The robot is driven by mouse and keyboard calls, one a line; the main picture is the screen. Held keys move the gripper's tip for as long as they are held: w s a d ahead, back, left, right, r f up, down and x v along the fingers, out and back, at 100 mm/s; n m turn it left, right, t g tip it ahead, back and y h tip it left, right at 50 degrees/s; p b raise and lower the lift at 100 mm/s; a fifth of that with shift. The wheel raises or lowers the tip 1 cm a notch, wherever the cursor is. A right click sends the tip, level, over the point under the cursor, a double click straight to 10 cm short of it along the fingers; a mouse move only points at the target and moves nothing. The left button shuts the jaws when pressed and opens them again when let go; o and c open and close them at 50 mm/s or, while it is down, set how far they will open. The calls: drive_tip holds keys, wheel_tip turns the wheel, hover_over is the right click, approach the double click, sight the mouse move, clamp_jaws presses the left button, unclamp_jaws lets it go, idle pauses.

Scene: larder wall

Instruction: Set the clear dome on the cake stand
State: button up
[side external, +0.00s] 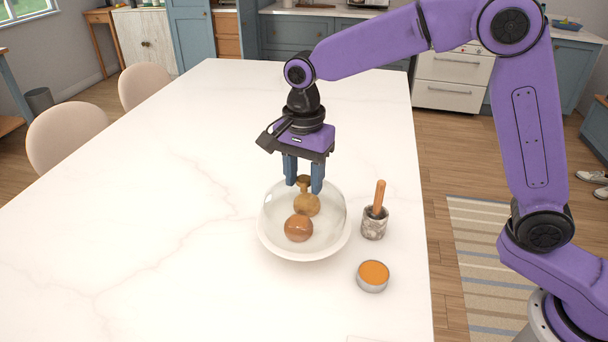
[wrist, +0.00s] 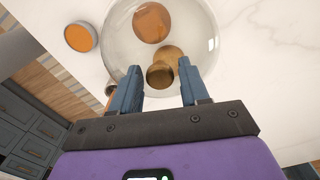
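The clear dome (side external: 335,208) is upright over the white cake stand (side external: 304,256), its lower edge appearing to rest inside the stand's rim. Two round buns, one brown (side external: 298,229) and one paler (side external: 307,206), show through it. The dome has a small brown knob (side external: 304,182) on top. My gripper (side external: 304,187) is above the dome with its blue fingers on either side of the knob. In the wrist view the dome (wrist: 116,38) lies ahead of the fingers, and small gaps show between them and the knob (wrist: 160,75).
A grey stone mortar (side external: 374,226) with a wooden-handled pestle (side external: 379,196) stands close to the right of the stand. A round tin with orange contents (side external: 373,274) is at its front right. The white table (side external: 150,225) is clear to the left and behind.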

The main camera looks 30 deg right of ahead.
drive_tip(key=shift+o, duration=0.6)
wheel_tip(320, 180, up, 17)
drive_tip(key=shift+r, duration=0.2)
drive_tip(key=s+d+f+n, duration=0.6)
drive_tip(key=s+n, duration=0.2)
drive_tip(key=s, duration=0.1)
drive_tip(key=s+d+f+n, duration=0.6)
drive_tip(key=s+n, duration=0.2)
drive_tip(key=s, duration=0.2)
drive_tip(key=s+d+f+n, duration=0.6)
drive_tip(key=s+n, duration=0.2)
drive_tip(key=s, duration=0.1)
drive_tip(key=shift+s+d+f+n, duration=0.25)
drive_tip(key=shift+s+d+n, duration=0.05)
drive_tip(key=shift+s, duration=0.1)
